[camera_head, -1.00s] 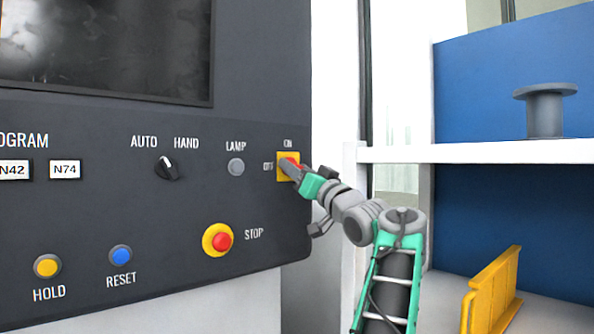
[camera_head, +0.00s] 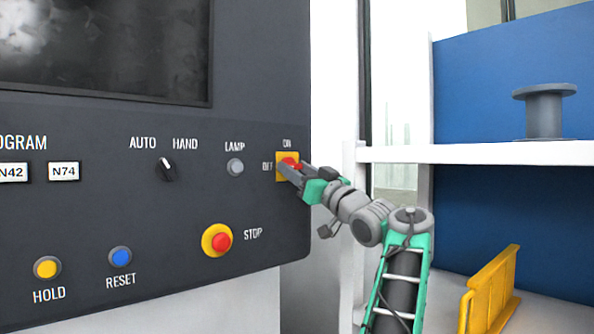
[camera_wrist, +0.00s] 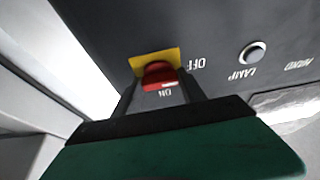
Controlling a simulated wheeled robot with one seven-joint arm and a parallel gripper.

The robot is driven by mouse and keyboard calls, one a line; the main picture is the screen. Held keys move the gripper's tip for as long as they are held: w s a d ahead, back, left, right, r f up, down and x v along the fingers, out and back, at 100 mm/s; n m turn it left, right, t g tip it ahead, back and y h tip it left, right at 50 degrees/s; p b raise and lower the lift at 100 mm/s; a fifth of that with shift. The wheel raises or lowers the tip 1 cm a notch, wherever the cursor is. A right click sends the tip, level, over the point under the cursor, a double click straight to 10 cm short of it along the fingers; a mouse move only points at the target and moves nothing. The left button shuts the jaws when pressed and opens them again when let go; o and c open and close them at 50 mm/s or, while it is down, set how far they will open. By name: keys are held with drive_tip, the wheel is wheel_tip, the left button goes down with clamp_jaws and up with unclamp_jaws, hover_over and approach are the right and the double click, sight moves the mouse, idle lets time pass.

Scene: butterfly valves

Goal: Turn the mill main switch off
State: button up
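The mill main switch is a red knob (camera_head: 291,161) on a yellow square plate (camera_head: 281,157) at the right edge of the dark panel, with ON above and OFF to its left. In the wrist view the red knob (camera_wrist: 157,75) stands before the yellow plate (camera_wrist: 150,57), with a pale mark at its ON side. My gripper (camera_head: 285,170) is at the switch and covers its lower part in the head view. In the wrist view my gripper (camera_wrist: 160,92) has its dark fingers apart, one on each side of the knob, with gaps visible. Contact with the knob is unclear.
The LAMP button (camera_head: 235,167), AUTO/HAND selector (camera_head: 167,169) and red STOP button (camera_head: 221,241) are on the same panel. A white shelf (camera_head: 470,153) with a grey spool (camera_head: 544,112) stands to the right. A yellow rack (camera_head: 490,290) is below.

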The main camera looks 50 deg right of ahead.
drive_tip(key=o, duration=0.4)
drive_tip(key=shift+o, duration=0.2)
drive_tip(key=b+v, duration=0.2)
drive_tip(key=v, duration=0.6)
drive_tip(key=shift+b, duration=0.35)
